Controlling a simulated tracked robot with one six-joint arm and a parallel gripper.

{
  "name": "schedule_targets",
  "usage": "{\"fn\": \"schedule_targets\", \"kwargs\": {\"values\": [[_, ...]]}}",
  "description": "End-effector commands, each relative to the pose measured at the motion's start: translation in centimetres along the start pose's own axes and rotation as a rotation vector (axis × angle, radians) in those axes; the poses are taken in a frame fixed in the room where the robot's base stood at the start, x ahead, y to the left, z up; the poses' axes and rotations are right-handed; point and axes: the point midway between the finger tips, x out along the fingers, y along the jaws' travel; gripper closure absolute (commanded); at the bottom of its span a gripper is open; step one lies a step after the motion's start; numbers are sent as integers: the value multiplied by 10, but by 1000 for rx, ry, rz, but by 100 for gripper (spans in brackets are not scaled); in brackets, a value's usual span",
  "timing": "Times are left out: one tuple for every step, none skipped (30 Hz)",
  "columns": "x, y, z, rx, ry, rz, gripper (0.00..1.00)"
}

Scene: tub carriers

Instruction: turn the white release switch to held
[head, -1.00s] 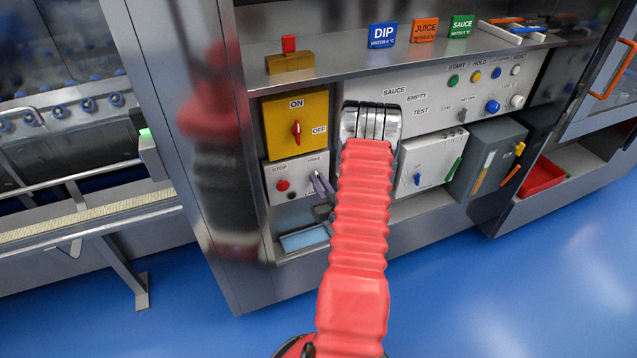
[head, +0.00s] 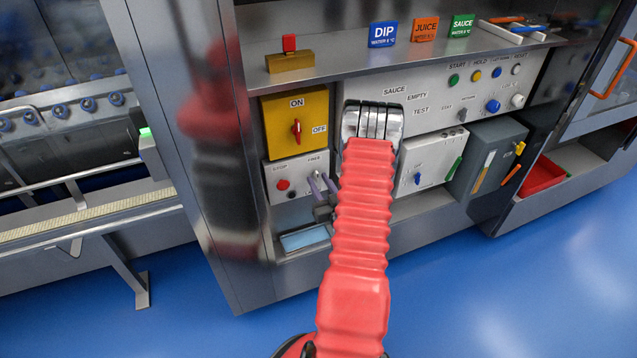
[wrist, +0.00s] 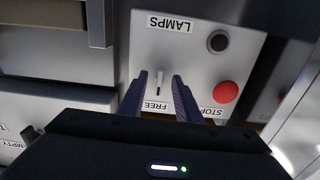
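The white release switch (wrist: 159,80) is a small pale lever on a grey panel (wrist: 190,60), just above the FREE label in the upside-down wrist view. My gripper (wrist: 155,82) is open, with one dark finger on each side of the lever and a visible gap to both. In the head view my gripper (head: 320,178) is in front of the same panel (head: 274,172), below the yellow ON/OFF switch box. The switch is hard to make out there behind the fingers. No held label is readable.
A red stop button (wrist: 226,92) and a dark round button (wrist: 217,42) are on the same panel, beside the fingers. A yellow box with a red rotary switch (head: 297,129) is just above. A blue-lined tray (head: 306,239) lies below.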

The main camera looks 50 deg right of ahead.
Motion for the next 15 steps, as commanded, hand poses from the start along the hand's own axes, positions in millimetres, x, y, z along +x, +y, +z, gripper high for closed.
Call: {"fn": "schedule_targets", "kwargs": {"values": [[-5, 1, 0, 0, 0, 1, 69], [-8, 1, 0, 0, 0, 1, 69], [-13, 1, 0, 0, -1, 1, 69], [-17, 1, 0, 0, -2, 2, 69], [-21, 1, 0, 1, -1, 2, 69], [-28, 1, 0, 1, -1, 3, 69], [-33, 1, 1, 2, -2, 3, 69], [-38, 1, 1, 1, -2, 3, 69], [-45, 1, 1, 1, -2, 3, 69], [-50, 1, 0, 1, -2, 3, 69], [-55, 1, 1, 2, -2, 3, 69], [-63, 1, 1, 2, -3, 3, 69], [-68, 1, 1, 1, -2, 4, 69], [-73, 1, 1, 1, -2, 3, 69], [-80, 1, 1, 3, -3, 3, 69]]}}
